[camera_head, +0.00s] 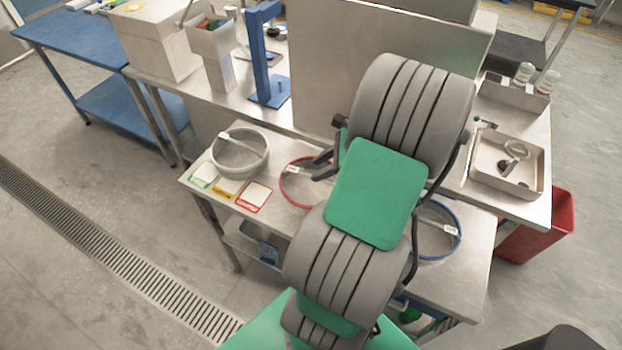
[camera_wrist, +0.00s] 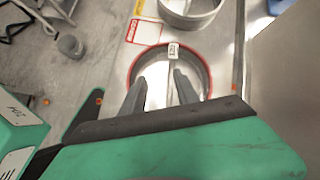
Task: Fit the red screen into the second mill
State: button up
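The red screen (camera_head: 284,188) is a round sieve with a red rim and a small white tag. It lies flat on the steel table, partly hidden by my arm in the head view. It also shows in the wrist view (camera_wrist: 209,78), with its tag on the far side. My gripper (camera_wrist: 160,78) is open; its two fingers stand apart over the ring, with nothing visible between them. In the head view my gripper (camera_head: 325,165) is at the screen's right side. Contact cannot be told. I cannot tell which machine is the second mill; my arm and a large panel hide much.
A grey-rimmed screen (camera_head: 265,157) lies left of the red one, a blue-rimmed screen (camera_head: 457,250) to the right. Coloured cards (camera_head: 225,189) lie along the table's left edge. A blue stand (camera_head: 262,60), a hopper (camera_head: 212,42) and a steel panel (camera_head: 330,60) stand behind.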

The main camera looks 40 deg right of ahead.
jog(key=s+d+m, duration=0.1)
jog(key=s+d+m+t, duration=0.1)
jog(key=d+m, duration=0.1)
jog(key=shift+s+f+m, duration=0.2)
jog(key=shift+s+m, duration=0.1)
jog(key=shift+t, duration=0.3)
jog(key=p+x, duration=0.1)
jog(key=x, duration=0.6)
jog(key=shift+w+f, duration=0.25)
jog(key=shift+f, duration=0.05)
grip_shut()
jog(key=shift+d, duration=0.1)
